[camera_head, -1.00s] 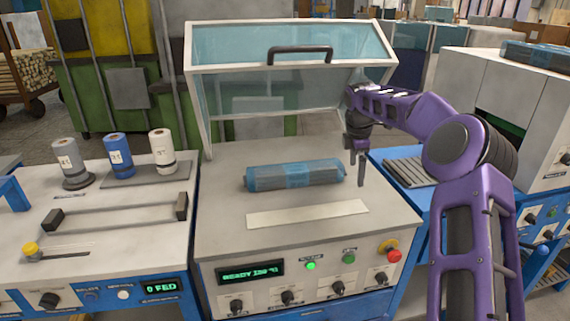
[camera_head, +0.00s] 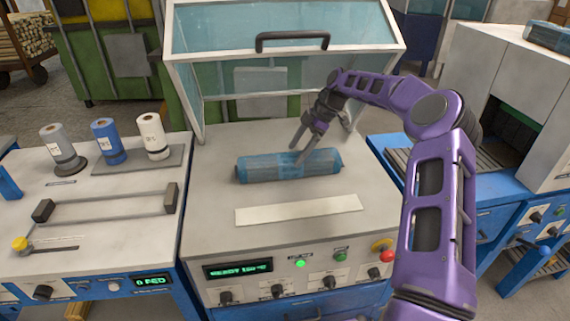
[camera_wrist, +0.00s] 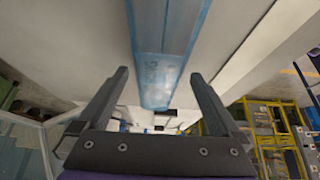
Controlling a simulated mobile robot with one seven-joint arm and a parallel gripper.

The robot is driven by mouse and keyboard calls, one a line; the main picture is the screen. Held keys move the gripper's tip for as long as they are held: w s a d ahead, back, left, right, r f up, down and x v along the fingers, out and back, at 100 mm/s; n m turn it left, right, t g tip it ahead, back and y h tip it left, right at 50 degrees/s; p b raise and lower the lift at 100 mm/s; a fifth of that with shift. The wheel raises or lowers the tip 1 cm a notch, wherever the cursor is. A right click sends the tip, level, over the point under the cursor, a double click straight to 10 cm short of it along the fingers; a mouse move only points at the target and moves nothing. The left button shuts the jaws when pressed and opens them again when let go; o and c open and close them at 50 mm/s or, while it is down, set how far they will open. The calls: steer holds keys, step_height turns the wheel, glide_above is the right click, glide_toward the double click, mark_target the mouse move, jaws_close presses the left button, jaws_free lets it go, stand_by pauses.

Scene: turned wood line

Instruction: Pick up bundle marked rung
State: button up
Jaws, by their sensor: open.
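The bundle (camera_head: 265,168) is a long roll in blue translucent wrap with darker contents. It lies lengthwise on the grey machine top, under the raised clear hood. It also shows in the wrist view (camera_wrist: 165,45), with faint marking on its wrap that I cannot read. My gripper (camera_head: 298,154) is open and reaches down over the bundle's right-middle part. In the wrist view my gripper (camera_wrist: 160,80) has one finger to each side of the bundle, with gaps showing between fingers and wrap. Whether the fingertips are fully down beside it I cannot tell.
The hood (camera_head: 285,65) with its dark handle stands open behind the bundle. A pale strip (camera_head: 298,210) lies in front. Grey, blue and white spools (camera_head: 108,142) stand on the left bench. A grey cabinet (camera_head: 500,100) with a bundle on top stands at right.

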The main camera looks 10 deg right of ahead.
mark_target(294, 158)
steer(key=x, duration=0.6)
steer(key=shift+w+d+f, duration=0.1)
steer(key=shift+d+f, duration=0.05)
steer(key=shift+d, duration=0.15)
jaws_close()
